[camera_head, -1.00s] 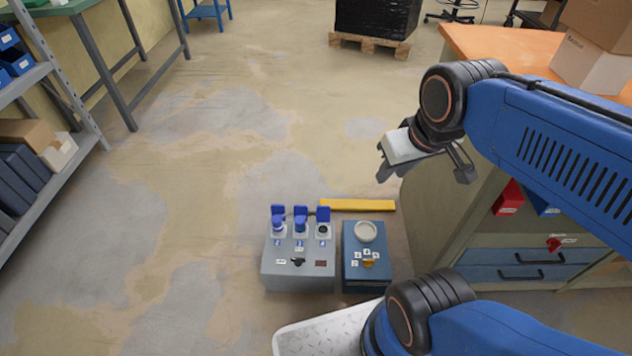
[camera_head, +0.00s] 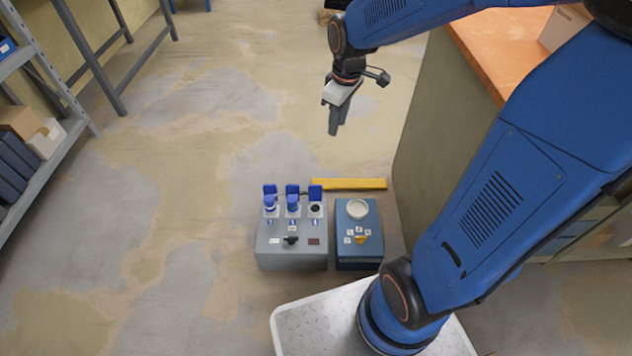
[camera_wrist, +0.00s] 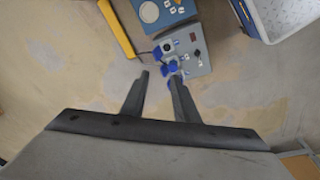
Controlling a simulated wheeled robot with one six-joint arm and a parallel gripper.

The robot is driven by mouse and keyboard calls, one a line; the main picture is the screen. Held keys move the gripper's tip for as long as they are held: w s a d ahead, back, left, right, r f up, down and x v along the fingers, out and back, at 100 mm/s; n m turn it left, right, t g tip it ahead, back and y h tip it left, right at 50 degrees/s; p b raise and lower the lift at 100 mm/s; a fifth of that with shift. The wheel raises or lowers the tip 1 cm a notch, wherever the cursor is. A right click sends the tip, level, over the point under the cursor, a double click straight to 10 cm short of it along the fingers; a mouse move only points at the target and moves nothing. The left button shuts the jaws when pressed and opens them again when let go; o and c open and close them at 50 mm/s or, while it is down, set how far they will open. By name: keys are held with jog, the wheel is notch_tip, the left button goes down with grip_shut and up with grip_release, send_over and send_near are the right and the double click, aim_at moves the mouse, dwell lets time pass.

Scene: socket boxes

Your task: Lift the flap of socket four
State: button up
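The grey socket box (camera_head: 292,252) stands on the floor with three sockets in a row. Their blue flaps, left (camera_head: 270,189), middle (camera_head: 292,189) and right (camera_head: 315,192), stand up behind them. Blue plugs sit in the left and middle sockets; the right socket (camera_head: 315,209) shows a dark face. The blue box (camera_head: 358,252) beside it has a round cream cover (camera_head: 357,209) on top. I cannot read which socket is four. My gripper (camera_head: 336,131) is high above the floor, beyond the boxes, empty and open. In the wrist view its fingers (camera_wrist: 160,76) are apart, with the grey box (camera_wrist: 196,64) beyond them.
A yellow bar (camera_head: 348,184) lies on the floor behind the boxes. An orange-topped workbench (camera_head: 478,50) stands to the right. A shelf rack (camera_head: 50,170) is at the far left. The floor left of the boxes is clear.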

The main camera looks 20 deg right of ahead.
jog(key=w+a+f+n+g, duration=0.1)
jog(key=w+f+n, duration=0.2)
jog(key=w+f, duration=0.5)
jog(key=n+g, duration=0.2)
jog(key=n, duration=0.1)
send_over(315, 192)
jog(key=w, duration=0.1)
jog(key=f, duration=2.9)
jog(key=shift+w+d+f, duration=0.2)
jog(key=shift+d, duration=0.05)
grip_shut()
